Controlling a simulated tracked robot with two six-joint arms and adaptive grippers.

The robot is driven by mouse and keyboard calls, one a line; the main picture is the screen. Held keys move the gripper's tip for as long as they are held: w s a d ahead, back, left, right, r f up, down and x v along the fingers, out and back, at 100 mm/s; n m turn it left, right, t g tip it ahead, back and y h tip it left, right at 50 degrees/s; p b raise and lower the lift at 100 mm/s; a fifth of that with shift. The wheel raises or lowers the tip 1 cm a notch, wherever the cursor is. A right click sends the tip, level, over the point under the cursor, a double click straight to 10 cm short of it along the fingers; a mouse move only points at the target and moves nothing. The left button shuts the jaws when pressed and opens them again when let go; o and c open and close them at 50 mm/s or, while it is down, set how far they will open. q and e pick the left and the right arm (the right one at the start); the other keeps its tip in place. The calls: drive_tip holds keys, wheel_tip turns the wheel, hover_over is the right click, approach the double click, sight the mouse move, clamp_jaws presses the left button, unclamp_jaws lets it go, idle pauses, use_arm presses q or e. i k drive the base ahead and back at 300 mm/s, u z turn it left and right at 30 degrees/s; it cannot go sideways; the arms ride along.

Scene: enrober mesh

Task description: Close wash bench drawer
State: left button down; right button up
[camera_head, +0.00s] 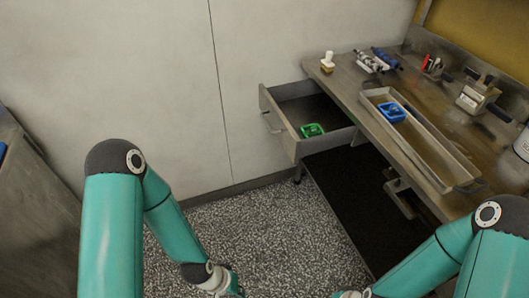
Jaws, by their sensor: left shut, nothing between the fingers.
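The wash bench drawer (282,126) is a grey metal drawer pulled out to the left from under the far end of the bench (352,72). A bar handle (271,124) is on its front panel. A green item (312,130) lies inside the drawer. My left gripper (233,290) is at the bottom edge of the picture, mostly cut off, low over the floor and well apart from the drawer. It is shut and empty. My right arm comes in from the lower right and its gripper is out of the picture.
On the bench stand a long metal tray (440,152) with a blue container (391,112), a brush-like item (327,62) and a metal dispenser (477,95). Speckled floor (270,235) lies clear before the drawer.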

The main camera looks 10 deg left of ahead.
sight(287, 107)
drive_tip(key=z, duration=0.2)
drive_tip(key=i, duration=0.85)
drive_tip(key=u, duration=0.1)
